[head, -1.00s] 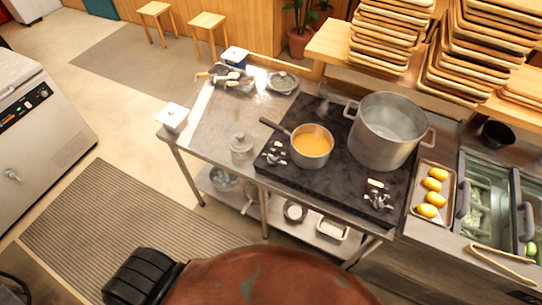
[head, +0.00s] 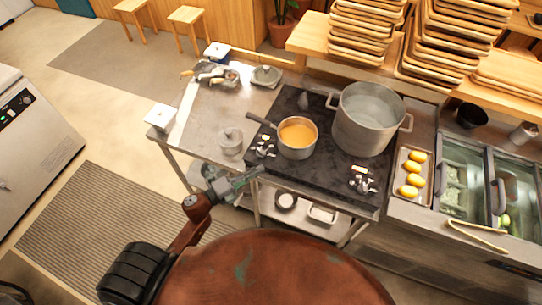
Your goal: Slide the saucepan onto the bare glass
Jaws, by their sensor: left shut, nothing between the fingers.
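The saucepan (head: 299,150), small and metal with an orange liquid inside, stands on the left part of the black glass cooktop (head: 312,177). Its dark handle (head: 261,121) points to the back left. A large steel stockpot (head: 363,134) stands on the cooktop to its right. Bare dark glass shows in front of the two pots and behind the saucepan. My left gripper (head: 256,173) is shut and empty, at the cooktop's front left edge, in front of and left of the saucepan, apart from it. My right gripper is out of view.
A tray of yellow items (head: 401,196) lies right of the cooktop. Stacked wooden trays (head: 367,30) stand on the shelf behind.

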